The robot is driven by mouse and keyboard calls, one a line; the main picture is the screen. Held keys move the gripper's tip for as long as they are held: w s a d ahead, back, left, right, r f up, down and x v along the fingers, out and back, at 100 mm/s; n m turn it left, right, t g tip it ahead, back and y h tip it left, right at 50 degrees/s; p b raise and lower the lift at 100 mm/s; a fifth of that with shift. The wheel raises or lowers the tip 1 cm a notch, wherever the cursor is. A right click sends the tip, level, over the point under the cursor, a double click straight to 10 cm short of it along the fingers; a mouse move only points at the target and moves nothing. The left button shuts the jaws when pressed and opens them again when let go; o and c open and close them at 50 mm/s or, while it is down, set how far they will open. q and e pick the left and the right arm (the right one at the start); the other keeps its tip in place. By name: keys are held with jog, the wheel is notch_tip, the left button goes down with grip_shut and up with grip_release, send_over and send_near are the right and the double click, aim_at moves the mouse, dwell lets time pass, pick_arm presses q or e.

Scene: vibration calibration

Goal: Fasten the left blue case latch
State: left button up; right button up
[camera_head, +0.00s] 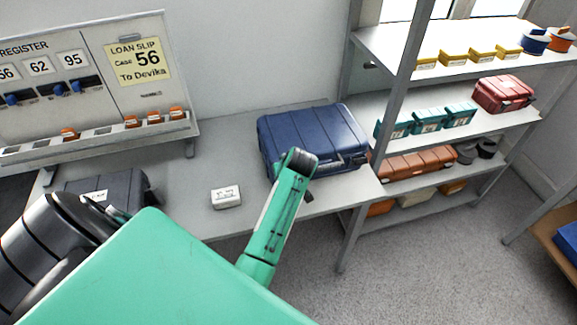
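The closed blue case (312,133) lies on the grey bench, near its right end. Its front side faces me, with a handle and fittings (345,162) partly showing at the right. The left part of that front, where a left latch would sit, is behind a green arm link of mine (270,225) with a dark rounded end. I cannot tell the state of the left latch. Neither gripper can be made out; large green and dark parts of my own body cover the lower left of the view.
A white labelled box (226,197) sits on the bench left of the blue case. A dark grey case (105,184) lies farther left, below the register board (85,75). A shelf unit (440,105) with red, teal and yellow boxes stands right. Open floor (420,255) lies in front.

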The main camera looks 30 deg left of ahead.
dwell(0.3)
pick_arm(q)
jog(key=o, duration=1)
jog(key=shift+r+p, duration=0.1)
jog(key=shift+p, duration=0.2)
